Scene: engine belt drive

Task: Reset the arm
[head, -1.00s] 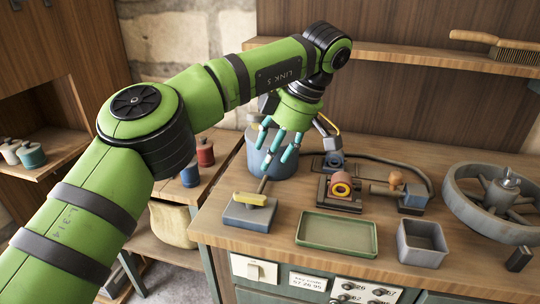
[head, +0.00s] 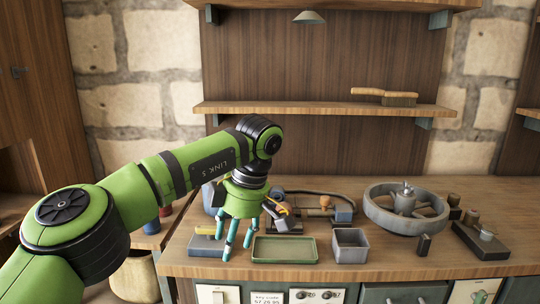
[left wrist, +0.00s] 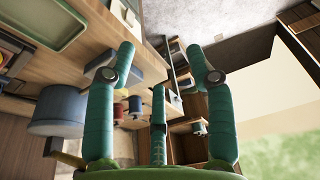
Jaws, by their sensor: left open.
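My left arm comes in from the left in the head view, with its green links bent down at the wrist. My left gripper (head: 238,240) hangs over the front left of the workbench (head: 350,269), its teal fingers spread apart and empty. It is just left of the green tray (head: 286,249) in the picture and partly covers a blue-grey block (head: 205,244). The left wrist view also shows the open gripper (left wrist: 160,62) with nothing between its fingers. My right gripper is in neither view.
A grey square bin (head: 350,246), a large grey wheel (head: 405,210) and a dark block with knobs (head: 480,238) stand on the bench. A pulley assembly sits behind the tray, partly hidden by my gripper. A brush (head: 385,97) lies on the shelf above.

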